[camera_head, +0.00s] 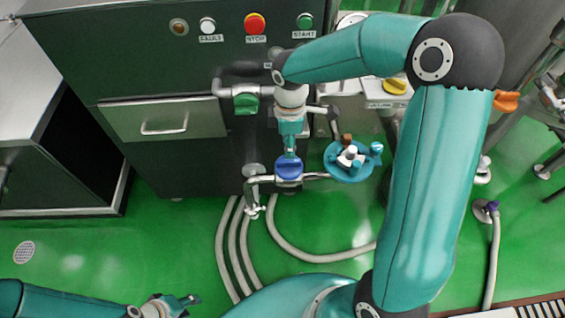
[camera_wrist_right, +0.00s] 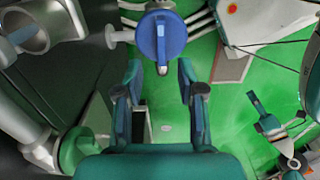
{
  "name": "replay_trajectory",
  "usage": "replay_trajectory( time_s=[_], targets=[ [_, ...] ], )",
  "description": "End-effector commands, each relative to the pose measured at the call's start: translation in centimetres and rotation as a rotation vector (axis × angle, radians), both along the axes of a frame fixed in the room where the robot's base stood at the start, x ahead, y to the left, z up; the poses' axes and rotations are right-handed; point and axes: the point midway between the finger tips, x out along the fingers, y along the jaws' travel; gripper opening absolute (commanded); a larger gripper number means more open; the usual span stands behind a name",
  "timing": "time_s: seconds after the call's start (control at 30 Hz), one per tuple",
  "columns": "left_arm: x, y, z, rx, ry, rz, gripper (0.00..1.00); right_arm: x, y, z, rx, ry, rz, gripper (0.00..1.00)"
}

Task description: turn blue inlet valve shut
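The blue inlet valve (camera_head: 289,168) has a round blue handle on a metal pipe low in front of the dark machine. It also shows in the right wrist view (camera_wrist_right: 161,36), with a bar across its face. My right gripper (camera_head: 290,150) points down just above the valve in the head view. In the right wrist view its two fingers (camera_wrist_right: 160,75) are spread with nothing between them. The handle lies beyond the fingertips, and I see no contact. My left gripper (camera_head: 185,302) is low at the left, away from the valve; its opening is too small to judge.
A green-handled valve (camera_head: 246,103) is up and left of the blue one. The machine front has a red stop button (camera_head: 255,23). Grey hoses (camera_head: 312,256) lie on the open green floor.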

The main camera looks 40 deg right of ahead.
Motion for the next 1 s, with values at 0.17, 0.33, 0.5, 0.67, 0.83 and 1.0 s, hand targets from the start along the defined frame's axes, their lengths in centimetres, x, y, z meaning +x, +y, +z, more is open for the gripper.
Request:
replay_trajectory(
  time_s=[0.17,0.33,0.5,0.67,0.83,1.0],
  targets=[
    [0.0,0.0,-0.6,0.0,0.0,0.0,0.4,-0.1,0.0,-3.9,0.0,0.004,0.0,0.39],
    [0.0,0.0,-0.9,0.0,0.0,0.0,0.4,-0.1,0.0,-6.1,0.001,0.003,0.0,0.39],
    [0.0,0.0,-1.0,0.0,0.0,0.0,0.4,0.0,0.0,-7.0,0.001,-0.001,0.0,0.39],
    [0.0,0.0,-1.0,0.0,0.0,0.0,0.4,0.0,0.1,-7.1,0.001,-0.001,0.0,0.39],
    [0.0,0.0,-1.0,0.0,0.0,0.0,0.4,0.0,0.1,-7.1,0.001,-0.001,0.001,0.32],
    [0.0,0.0,-1.0,0.0,0.0,0.0,0.4,0.0,0.1,-7.1,0.001,-0.001,0.001,0.04]
  ],
)
